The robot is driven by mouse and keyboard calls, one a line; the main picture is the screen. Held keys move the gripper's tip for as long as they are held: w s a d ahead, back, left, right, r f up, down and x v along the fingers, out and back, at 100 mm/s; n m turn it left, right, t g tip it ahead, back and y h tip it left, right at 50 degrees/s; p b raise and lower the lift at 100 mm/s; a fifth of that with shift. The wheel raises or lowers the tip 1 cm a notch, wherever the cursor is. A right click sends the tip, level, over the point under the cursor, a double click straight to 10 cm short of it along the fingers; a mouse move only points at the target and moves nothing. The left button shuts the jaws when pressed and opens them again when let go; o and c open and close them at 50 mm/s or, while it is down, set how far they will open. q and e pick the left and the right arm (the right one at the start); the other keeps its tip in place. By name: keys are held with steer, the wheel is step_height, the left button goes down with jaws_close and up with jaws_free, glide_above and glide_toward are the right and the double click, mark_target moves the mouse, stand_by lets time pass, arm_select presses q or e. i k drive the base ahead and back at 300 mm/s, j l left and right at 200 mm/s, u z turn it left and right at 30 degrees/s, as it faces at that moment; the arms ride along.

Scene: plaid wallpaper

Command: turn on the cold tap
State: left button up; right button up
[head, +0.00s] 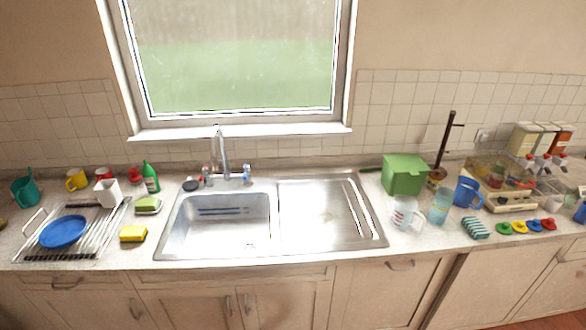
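A metal sink (222,228) is set into the counter below the window. A tall chrome spout (222,155) rises behind the basin. A small tap (247,175) with a bluish mark stands to the right of the spout. Another small tap (207,176) with a reddish mark stands to its left. The marks are tiny, and I cannot tell how far either handle is turned. No stream of water is visible below the spout. Neither of my grippers is in the head view.
A ribbed metal drainer (330,212) lies right of the basin. A dish rack (100,232) with a blue plate (62,231), a yellow sponge (133,233) and a green bottle (150,178) stand left. A green box (404,174) and jugs stand right. The basin is clear.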

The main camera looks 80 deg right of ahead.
mark_target(247, 167)
steer(key=z, duration=2.15)
steer(key=i+z, duration=0.15)
